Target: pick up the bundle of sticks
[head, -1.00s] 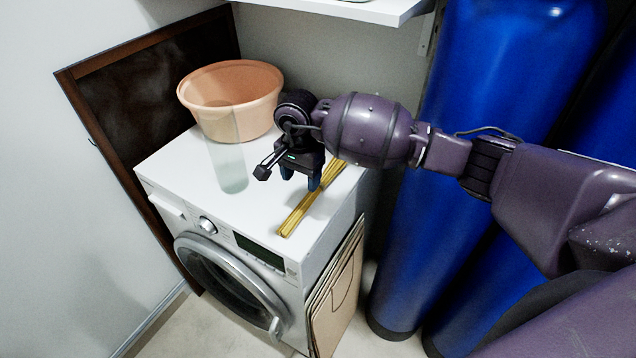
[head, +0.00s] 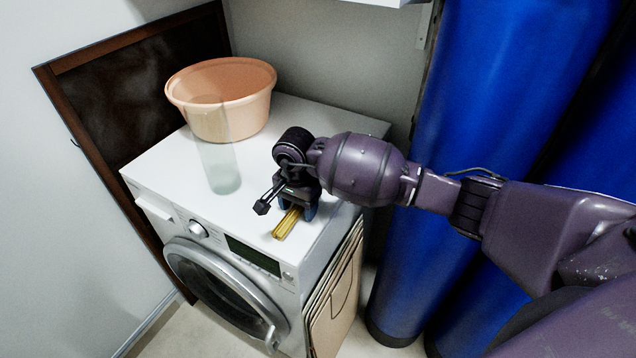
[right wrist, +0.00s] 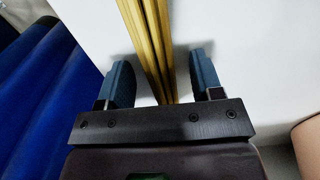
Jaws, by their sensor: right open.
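The bundle of sticks (head: 287,223) is thin, yellow-brown and lies on the white washing machine top near its right edge. Its far part is hidden under my right gripper in the head view. My right gripper (head: 298,207) is open and points down over the bundle. In the right wrist view the bundle (right wrist: 150,45) runs between the two blue fingers (right wrist: 162,82), with a gap on each side, so neither finger appears to touch it. My left gripper is not in view.
The washing machine (head: 165,165) also carries a clear glass cylinder (head: 220,165) and an orange basin (head: 222,115), left of my gripper. Tall blue vessels (head: 480,110) stand to the right. Flat cardboard (head: 335,290) leans on the machine's right side.

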